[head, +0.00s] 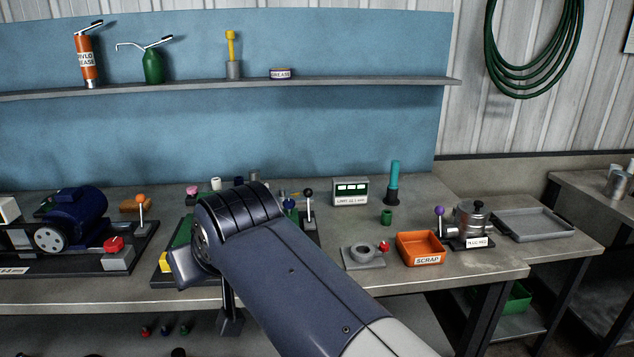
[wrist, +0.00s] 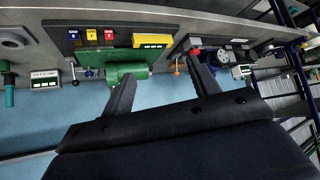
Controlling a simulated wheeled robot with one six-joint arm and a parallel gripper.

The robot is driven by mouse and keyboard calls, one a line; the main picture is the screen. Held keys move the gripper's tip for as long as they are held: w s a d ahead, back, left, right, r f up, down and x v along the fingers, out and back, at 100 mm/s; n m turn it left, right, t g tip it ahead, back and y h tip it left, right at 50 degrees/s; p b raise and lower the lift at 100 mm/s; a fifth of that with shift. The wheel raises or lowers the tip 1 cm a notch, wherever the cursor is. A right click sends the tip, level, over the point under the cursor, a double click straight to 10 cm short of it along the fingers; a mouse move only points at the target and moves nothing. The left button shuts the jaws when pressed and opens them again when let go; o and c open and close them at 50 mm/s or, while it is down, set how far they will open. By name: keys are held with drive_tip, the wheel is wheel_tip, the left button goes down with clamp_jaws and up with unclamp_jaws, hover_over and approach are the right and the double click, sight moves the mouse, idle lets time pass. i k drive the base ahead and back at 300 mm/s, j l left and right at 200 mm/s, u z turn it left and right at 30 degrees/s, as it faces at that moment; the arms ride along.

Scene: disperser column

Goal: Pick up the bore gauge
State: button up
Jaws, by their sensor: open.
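No part carries a readable bore gauge label. A teal-handled upright tool (head: 394,178) with a dark lower part stands on the bench right of the white display box (head: 350,190); it looks like the gauge, but I cannot be sure. It also shows at the left edge in the wrist view (wrist: 10,92). My gripper (wrist: 160,72) is open, with nothing seen between its fingers. In the wrist view it points towards the machine with the green cylinder (wrist: 128,70), well to the side of the teal tool.
A small green cup (head: 386,216), a grey ring fixture (head: 363,256) and an orange scrap bin (head: 420,247) stand near the teal tool. A blue motor rig (head: 72,222) is at left. A shelf (head: 370,82) runs above. A grey tray (head: 532,225) is at right.

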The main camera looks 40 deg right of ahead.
sight(395, 165)
drive_tip(key=z, duration=1.7)
drive_tip(key=i+l+u, duration=0.1)
drive_tip(key=i+l, duration=0.15)
drive_tip(key=i+l+u, duration=0.1)
drive_tip(key=l, duration=0.25)
drive_tip(key=i+l+u, duration=0.1)
drive_tip(key=i+l, duration=0.2)
drive_tip(key=i+l+u, duration=0.1)
drive_tip(key=l, duration=0.3)
drive_tip(key=i+l+u, duration=0.1)
drive_tip(key=i+l, duration=0.2)
drive_tip(key=i+l+u, duration=0.1)
drive_tip(key=l, duration=0.4)
drive_tip(key=i, duration=0.05)
